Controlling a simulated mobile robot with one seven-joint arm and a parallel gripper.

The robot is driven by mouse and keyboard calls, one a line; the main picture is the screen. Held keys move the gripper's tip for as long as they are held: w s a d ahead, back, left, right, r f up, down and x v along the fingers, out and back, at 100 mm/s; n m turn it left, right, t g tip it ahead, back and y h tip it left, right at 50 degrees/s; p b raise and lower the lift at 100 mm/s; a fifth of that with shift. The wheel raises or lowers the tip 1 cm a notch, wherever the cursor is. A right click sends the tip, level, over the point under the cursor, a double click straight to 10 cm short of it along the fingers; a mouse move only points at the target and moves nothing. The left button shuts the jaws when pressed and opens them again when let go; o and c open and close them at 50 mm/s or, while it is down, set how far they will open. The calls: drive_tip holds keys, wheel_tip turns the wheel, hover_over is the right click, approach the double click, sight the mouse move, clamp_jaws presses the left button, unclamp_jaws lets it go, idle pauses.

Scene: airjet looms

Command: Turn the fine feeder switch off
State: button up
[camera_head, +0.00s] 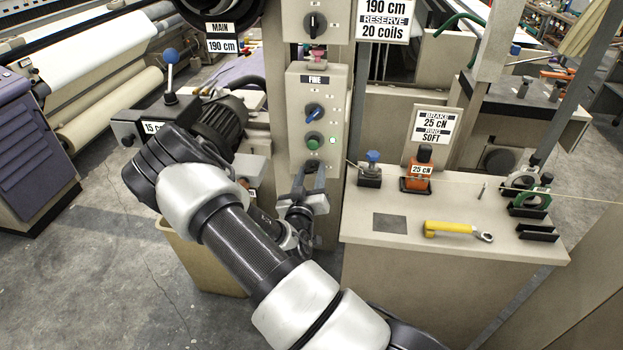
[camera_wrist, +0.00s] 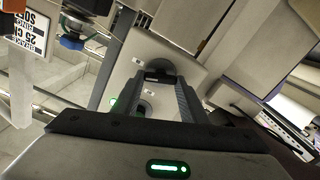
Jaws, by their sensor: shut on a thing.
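The beige control box labelled FINE (camera_head: 299,88) stands at upper centre in the head view. It carries a blue rotary knob (camera_head: 314,111), a green button (camera_head: 314,142) with a lit green lamp beside it, and a black knob (camera_head: 311,167) at the bottom. My gripper (camera_head: 309,176) reaches up from below to the black knob. In the wrist view my gripper (camera_wrist: 160,85) has its two dark fingers on either side of the black knob (camera_wrist: 159,65), shut on it. The fingers partly hide the knob, so its pointer direction cannot be told.
A second box with a black knob (camera_head: 315,24) is above. A motor (camera_head: 219,124) stands left, and a tan bin (camera_head: 201,262) is below my arm.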

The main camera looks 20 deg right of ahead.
drive_tip(key=n+b, duration=0.1)
drive_tip(key=n, duration=0.2)
drive_tip(key=shift+a+f+n+b, duration=0.1)
drive_tip(key=shift+f+n+b, duration=0.05)
drive_tip(key=shift+n+b, duration=0.25)
drive_tip(key=n+b, duration=0.1)
drive_tip(key=n, duration=0.2)
drive_tip(key=shift+n, duration=0.3)
drive_tip(key=n+b, duration=0.1)
drive_tip(key=n, duration=0.5)
drive_tip(key=shift+w+f+b, duration=0.1)
drive_tip(key=shift+b, duration=0.3)
drive_tip(key=shift+n, duration=0.3)
drive_tip(key=o, duration=1)
drive_tip(key=shift+o, duration=0.2)
drive_tip(key=shift+a, duration=0.1)
drive_tip(key=v, duration=1.7)
